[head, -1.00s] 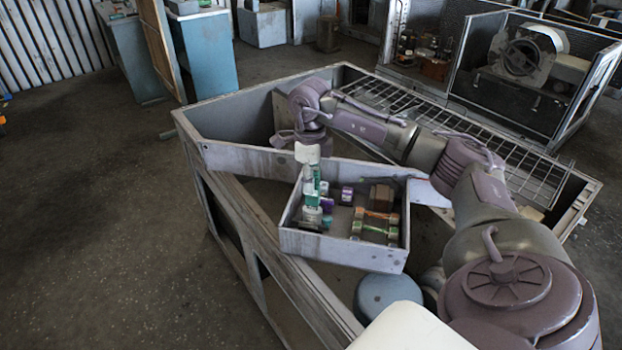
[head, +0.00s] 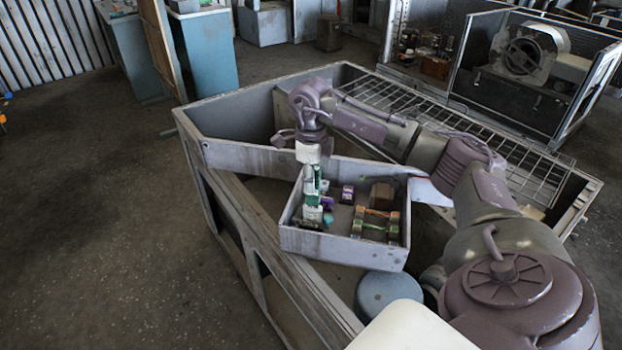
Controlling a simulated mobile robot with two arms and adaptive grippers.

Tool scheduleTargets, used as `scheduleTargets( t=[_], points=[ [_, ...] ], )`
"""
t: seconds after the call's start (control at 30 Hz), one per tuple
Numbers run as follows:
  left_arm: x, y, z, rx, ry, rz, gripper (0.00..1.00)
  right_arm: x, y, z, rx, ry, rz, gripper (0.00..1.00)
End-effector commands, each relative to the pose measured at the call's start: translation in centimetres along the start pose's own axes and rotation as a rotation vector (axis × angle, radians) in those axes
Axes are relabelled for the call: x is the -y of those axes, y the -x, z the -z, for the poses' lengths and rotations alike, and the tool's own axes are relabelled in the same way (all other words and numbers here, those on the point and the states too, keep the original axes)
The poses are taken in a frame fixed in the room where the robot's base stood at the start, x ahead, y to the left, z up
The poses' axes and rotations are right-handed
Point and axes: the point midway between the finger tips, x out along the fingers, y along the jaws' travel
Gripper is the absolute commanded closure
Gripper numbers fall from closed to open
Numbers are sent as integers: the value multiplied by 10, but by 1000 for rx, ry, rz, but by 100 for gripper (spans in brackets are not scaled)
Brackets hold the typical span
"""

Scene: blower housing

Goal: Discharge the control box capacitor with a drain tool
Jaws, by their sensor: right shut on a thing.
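My right gripper (head: 314,182) points down into the left part of a grey open tray (head: 343,250). It is shut on a small green and white thing (head: 312,198); I cannot tell for sure whether this is the drain tool. The hold itself is small and partly hidden. A small purple part (head: 347,194), a brown block (head: 382,195) and several brown parts with orange and green bands (head: 375,225) lie in the tray, right of the gripper. I cannot make out the control box or its capacitor. My left gripper is not in view.
The tray sits in a large grey metal-framed bin (head: 225,155) with a wire grid (head: 400,105) at its back right. A round blue-grey drum (head: 388,292) stands in front of the tray. A blower housing (head: 528,50) stands at the far right.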

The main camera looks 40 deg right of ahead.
Motion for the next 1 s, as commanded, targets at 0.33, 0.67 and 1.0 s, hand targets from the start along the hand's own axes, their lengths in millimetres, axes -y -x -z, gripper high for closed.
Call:
scheduleTargets(
  t=[0.33,0.67,1.0],
  points=[
    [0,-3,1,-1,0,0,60,0,-5,0,0,0,0,97],
    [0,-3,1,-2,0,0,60,0,-6,0,0,0,0,97],
    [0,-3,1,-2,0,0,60,0,-7,0,0,0,0,97]
  ],
)
